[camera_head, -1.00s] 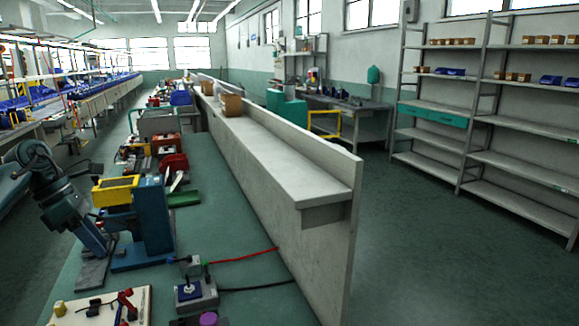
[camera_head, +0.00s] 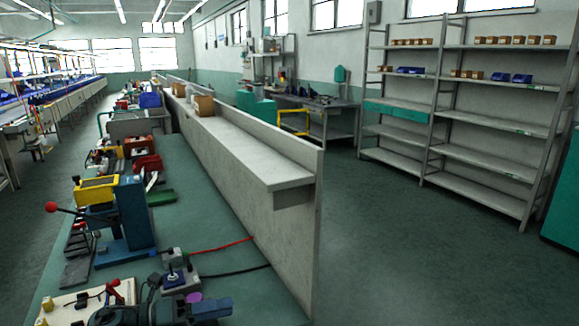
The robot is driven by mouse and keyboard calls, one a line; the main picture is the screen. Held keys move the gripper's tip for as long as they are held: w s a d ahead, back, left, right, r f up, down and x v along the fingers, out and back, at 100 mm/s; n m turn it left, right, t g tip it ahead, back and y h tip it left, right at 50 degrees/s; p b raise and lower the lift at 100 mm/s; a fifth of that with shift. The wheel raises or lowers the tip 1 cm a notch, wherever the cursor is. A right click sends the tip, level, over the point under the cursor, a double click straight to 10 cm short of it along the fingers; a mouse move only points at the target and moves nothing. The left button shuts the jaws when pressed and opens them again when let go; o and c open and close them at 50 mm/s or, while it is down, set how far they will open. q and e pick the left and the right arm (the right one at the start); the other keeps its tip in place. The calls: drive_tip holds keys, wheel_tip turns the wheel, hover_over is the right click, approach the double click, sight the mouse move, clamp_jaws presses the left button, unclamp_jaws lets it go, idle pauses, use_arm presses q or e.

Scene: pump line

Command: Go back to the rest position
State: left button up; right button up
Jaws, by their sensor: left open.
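My left gripper (camera_head: 190,309) shows at the bottom edge of the head view, cut off by the frame. It is dark, open, and I see nothing held in it. It is in front of a grey box with a blue top (camera_head: 174,280) and near a purple round part (camera_head: 193,297), which it partly hides. To its left is a white board (camera_head: 62,308) with red, black and yellow fittings. My right gripper is not in view.
A blue press (camera_head: 133,213) with a red-balled lever stands on the green bench (camera_head: 208,232). A red cable (camera_head: 222,246) and a black one cross the bench. A pale partition (camera_head: 297,240) borders it on the right. Open floor (camera_head: 400,250) lies beyond, before grey shelves (camera_head: 480,155).

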use_arm(q)
drive_tip(key=s+f+n+t+y, duration=0.2)
drive_tip(key=s+f+n+y, duration=0.4)
drive_tip(key=n, duration=1.1)
drive_tip(key=s+f+n+t+y+p, duration=0.1)
drive_tip(key=s+f+n+t+y, duration=0.1)
drive_tip(key=s+f+n+y, duration=0.5)
drive_tip(key=s+f+n, duration=0.5)
drive_tip(key=s+n, duration=0.3)
drive_tip(key=n, duration=0.3)
drive_tip(key=shift+t, duration=0.4)
drive_tip(key=shift+d+f, duration=0.1)
